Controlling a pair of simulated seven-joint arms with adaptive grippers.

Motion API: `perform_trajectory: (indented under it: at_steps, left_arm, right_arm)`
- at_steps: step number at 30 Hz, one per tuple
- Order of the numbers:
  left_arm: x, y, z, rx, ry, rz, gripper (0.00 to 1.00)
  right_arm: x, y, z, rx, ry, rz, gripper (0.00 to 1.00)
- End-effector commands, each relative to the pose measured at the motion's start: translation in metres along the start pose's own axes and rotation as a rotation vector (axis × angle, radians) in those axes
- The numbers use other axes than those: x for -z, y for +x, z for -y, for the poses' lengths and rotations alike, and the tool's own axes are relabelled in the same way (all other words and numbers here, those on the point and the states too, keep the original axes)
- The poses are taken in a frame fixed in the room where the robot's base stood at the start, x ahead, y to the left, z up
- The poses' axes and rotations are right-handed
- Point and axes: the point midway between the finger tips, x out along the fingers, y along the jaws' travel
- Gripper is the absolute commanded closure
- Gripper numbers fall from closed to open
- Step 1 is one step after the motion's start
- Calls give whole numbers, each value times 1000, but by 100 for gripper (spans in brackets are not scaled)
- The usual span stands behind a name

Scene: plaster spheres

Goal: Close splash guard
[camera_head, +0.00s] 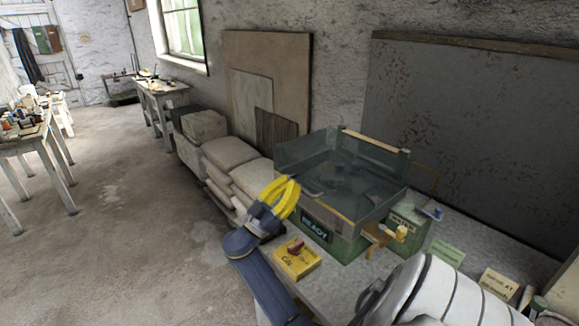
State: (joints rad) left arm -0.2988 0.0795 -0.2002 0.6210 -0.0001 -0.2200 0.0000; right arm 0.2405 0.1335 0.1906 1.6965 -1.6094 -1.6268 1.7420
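The splash guard (315,153) is a set of dark see-through panels with wooden edge strips, on a green machine (348,247) with a "READY" plate. Its panels stand up around a dark basin; I cannot tell whether one panel is swung away. My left gripper is not in view.
A yellow box with a red knob (296,247) sits on the bench (330,283) below my gripper. Stacked sacks (229,153) lie left. Boards lean on the wall.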

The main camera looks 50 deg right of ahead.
Motion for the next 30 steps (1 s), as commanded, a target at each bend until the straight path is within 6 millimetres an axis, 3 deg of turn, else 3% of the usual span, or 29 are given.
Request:
perform_trajectory:
  at_steps: [1,15,20,25,30]
  left_arm:
    - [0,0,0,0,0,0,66]
    - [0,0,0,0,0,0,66]
    - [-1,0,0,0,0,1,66]
    - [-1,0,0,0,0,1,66]
    - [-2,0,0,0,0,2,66]
  right_arm:
    - [-11,-6,0,12,-17,18,100]
    - [-9,-5,0,11,-17,19,100]
    - [6,2,0,8,-11,14,100]
    - [37,14,0,2,0,4,100]
    - [29,-20,1,6,-6,5,100]
